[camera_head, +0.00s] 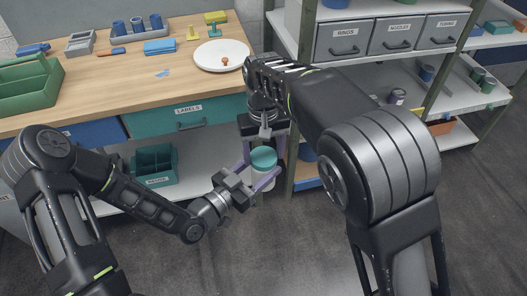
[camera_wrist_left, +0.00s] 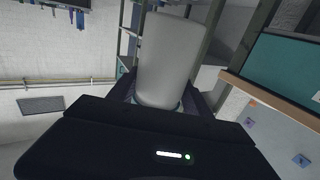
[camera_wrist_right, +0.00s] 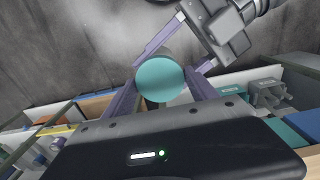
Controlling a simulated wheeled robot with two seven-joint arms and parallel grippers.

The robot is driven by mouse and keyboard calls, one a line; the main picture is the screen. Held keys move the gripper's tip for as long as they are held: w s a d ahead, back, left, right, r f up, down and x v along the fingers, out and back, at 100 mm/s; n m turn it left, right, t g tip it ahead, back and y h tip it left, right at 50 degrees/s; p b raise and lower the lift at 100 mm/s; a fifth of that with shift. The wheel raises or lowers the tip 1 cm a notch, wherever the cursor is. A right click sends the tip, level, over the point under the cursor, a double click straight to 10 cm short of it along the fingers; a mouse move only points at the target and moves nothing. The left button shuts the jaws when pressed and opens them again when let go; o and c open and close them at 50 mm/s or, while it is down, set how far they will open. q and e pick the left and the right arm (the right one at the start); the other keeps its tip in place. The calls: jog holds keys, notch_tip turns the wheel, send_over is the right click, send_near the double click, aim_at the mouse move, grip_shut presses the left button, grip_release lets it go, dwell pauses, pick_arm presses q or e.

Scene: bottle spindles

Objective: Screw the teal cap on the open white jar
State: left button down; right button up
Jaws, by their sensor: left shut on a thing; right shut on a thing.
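The white jar (camera_head: 258,176) is off the ground, in front of the workbench. It also shows in the left wrist view (camera_wrist_left: 168,60), where it fills the middle. My left gripper (camera_head: 262,181) is shut around the jar from the left side. The teal cap (camera_head: 264,156) sits at the jar's mouth, in line with it. Its round top faces the camera in the right wrist view (camera_wrist_right: 160,79). My right gripper (camera_head: 264,150) comes from above and is shut on the cap. I cannot tell how far the threads are engaged, since the seam is mostly hidden.
The wooden workbench (camera_head: 130,85) stands behind, with a white plate (camera_head: 222,55), a green crate (camera_head: 28,88) and small tools on it. A teal divided bin (camera_head: 154,165) is on the lower shelf. A shelf rack with grey drawers (camera_head: 392,40) stands at right. The front floor is clear.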

jog(key=m, duration=0.4)
jog(key=o, duration=1.5)
jog(key=shift+o, duration=0.2)
jog(key=shift+r, duration=2.3)
